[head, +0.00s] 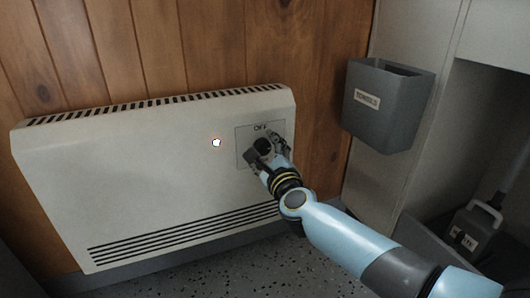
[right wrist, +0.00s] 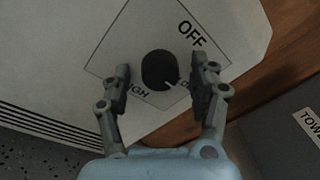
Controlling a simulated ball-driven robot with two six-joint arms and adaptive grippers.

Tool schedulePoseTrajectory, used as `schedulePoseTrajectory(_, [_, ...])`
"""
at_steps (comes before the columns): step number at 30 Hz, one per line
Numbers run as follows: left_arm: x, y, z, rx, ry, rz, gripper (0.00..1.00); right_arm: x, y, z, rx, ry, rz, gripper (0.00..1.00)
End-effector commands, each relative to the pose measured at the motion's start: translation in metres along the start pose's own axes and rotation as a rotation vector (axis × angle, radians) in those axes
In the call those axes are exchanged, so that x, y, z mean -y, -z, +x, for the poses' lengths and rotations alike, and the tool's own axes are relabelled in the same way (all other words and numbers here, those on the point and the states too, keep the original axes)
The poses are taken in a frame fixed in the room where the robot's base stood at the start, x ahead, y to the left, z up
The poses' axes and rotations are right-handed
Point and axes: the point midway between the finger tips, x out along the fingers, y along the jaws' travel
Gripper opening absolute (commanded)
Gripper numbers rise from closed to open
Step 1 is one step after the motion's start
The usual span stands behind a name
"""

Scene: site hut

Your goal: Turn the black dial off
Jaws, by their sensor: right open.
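The black dial (head: 263,145) sits on a square panel (head: 243,133) at the right end of the white heater (head: 130,160). The panel is marked OFF at its top. In the right wrist view the dial (right wrist: 160,70) shows whole, with a pale pointer mark at its lower right edge, away from OFF and near a partly hidden label. More lettering at the lower left is partly covered by a finger. My right gripper (head: 266,152) is open at the dial, one finger on each side, with gaps showing in the wrist view (right wrist: 161,84). My left gripper is not in view.
A small white-orange light (head: 216,142) shows on the heater front, left of the panel. A grey bin labelled TOWELS (head: 385,110) hangs on the wall to the right. A dark case with a handle (head: 474,228) stands at the lower right. Speckled floor lies below.

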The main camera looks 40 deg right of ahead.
Motion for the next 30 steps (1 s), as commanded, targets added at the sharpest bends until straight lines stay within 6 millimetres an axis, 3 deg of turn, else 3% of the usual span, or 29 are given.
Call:
schedulePoseTrajectory(5, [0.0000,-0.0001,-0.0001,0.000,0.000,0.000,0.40,-0.0001,0.0001,-0.0002,0.000,-0.001,0.000,0.61])
schedulePoseTrajectory(18, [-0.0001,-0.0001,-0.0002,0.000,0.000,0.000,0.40,-0.0004,0.0002,-0.0006,0.000,-0.001,0.000,0.06])
schedulePoseTrajectory(30, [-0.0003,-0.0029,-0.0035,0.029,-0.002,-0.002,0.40,-0.0006,0.0002,-0.0006,0.005,0.003,-0.088,0.06])
